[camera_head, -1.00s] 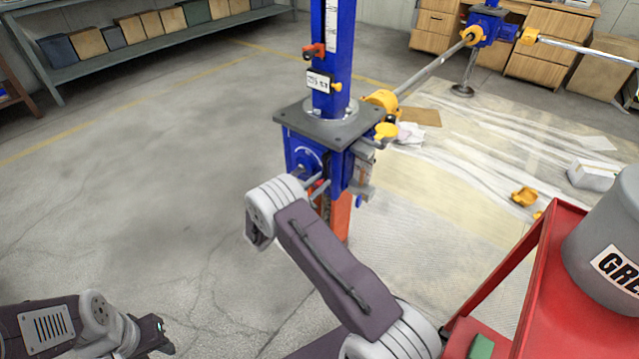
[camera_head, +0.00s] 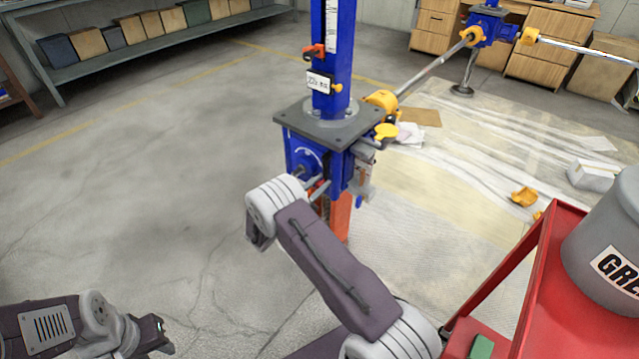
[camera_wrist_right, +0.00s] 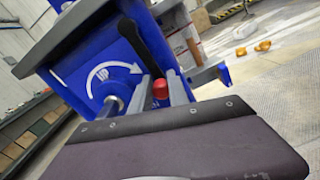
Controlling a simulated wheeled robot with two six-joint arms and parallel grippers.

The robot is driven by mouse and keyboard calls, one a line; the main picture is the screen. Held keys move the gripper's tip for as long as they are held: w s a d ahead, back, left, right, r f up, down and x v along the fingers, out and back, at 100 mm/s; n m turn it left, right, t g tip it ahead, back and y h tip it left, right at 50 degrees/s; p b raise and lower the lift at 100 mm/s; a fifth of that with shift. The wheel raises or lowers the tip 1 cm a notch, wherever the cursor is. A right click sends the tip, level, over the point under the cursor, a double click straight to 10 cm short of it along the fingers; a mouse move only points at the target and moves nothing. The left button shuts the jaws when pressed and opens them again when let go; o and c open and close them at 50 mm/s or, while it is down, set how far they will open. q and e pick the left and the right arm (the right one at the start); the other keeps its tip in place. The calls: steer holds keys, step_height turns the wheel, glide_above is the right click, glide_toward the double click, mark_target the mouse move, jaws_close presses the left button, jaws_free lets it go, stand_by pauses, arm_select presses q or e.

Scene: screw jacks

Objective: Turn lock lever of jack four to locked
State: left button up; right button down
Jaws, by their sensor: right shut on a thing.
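The blue screw jack (camera_head: 303,157) stands upright on an orange post in the middle of the head view. Its grey top plate carries the blue column (camera_head: 331,60). My right gripper (camera_head: 316,190) is at the lower front of the jack housing. In the right wrist view the right gripper (camera_wrist_right: 162,93) has its two grey fingers on either side of a lever with a red end (camera_wrist_right: 160,88), shut on it. A curved white arrow is marked on the housing beside it. My left gripper (camera_head: 163,336) is far off at the lower left, its jaws unclear.
A red cart (camera_head: 540,290) with a grey bucket (camera_head: 608,230) stands at the right. A shaft (camera_head: 432,73) runs from the jack to another blue jack (camera_head: 487,27) behind. Plastic sheeting (camera_head: 450,150) covers the floor at right. The floor at left is clear.

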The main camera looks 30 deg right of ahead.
steer(key=shift+s+d+r+n+p, duration=0.1)
steer(key=shift+s+d+n+p, duration=0.05)
steer(key=shift+s+n+p, duration=0.35)
steer(key=s+d+r+n+p, duration=0.3)
steer(key=s+r+n+p, duration=0.3)
steer(key=n+p, duration=1)
step_height(320, 180, up, 2)
steer(key=shift+s+r+n, duration=0.15)
steer(key=shift+s+n, duration=0.1)
steer(key=shift+n, duration=0.05)
steer(key=shift+a+r, duration=0.1)
steer(key=c, duration=1.3)
jaws_free()
steer(key=v, duration=0.9)
steer(key=shift+p, duration=0.3)
